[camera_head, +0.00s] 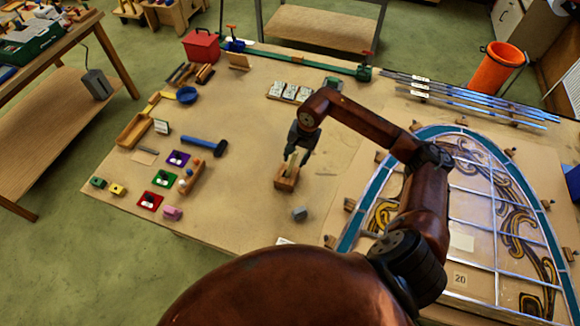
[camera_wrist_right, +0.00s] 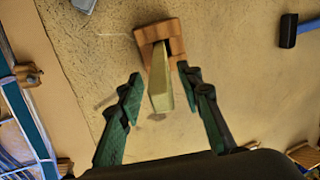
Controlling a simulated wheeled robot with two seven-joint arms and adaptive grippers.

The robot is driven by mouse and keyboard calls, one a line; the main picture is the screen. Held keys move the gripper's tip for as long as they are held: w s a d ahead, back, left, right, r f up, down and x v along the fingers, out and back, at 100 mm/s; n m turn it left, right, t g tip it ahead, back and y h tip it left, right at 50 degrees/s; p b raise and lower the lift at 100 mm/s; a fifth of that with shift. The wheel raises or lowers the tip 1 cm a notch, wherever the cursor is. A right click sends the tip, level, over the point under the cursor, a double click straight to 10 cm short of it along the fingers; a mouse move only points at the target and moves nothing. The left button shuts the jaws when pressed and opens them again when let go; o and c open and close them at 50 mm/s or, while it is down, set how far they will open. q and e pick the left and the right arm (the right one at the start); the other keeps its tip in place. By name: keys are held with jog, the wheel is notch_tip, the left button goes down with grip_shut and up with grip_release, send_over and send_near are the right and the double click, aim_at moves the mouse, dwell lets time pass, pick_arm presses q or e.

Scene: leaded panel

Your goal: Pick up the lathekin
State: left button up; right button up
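The lathekin, as I take it, is a pale, flat, tapered piece (camera_wrist_right: 161,85) standing in the slot of a small wooden block (camera_wrist_right: 147,38) in the right wrist view. In the head view the block (camera_head: 287,183) sits on the table near the middle. My right gripper (camera_head: 297,153) is above the block, pointing down. In the right wrist view its two green-padded fingers are spread on either side of the pale piece, with gaps showing on both sides. The lower end of the piece is hidden in the block. My left gripper does not show.
A leaded panel (camera_head: 465,180) covers the table's right side. A grey lump (camera_head: 299,214) lies just in front of the block.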

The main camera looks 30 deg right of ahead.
aim_at(291, 167)
jog(key=f, duration=0.1)
jog(key=a+f+p, duration=0.1)
jog(key=f+p, duration=0.1)
jog(key=f, duration=0.1)
jog(key=shift+w+a, duration=0.15)
jog(key=shift+a, duration=0.15)
jog(key=shift+w+f, duration=0.1)
jog(key=shift+f, duration=0.45)
jog(key=shift+c, duration=0.6)
grip_shut()
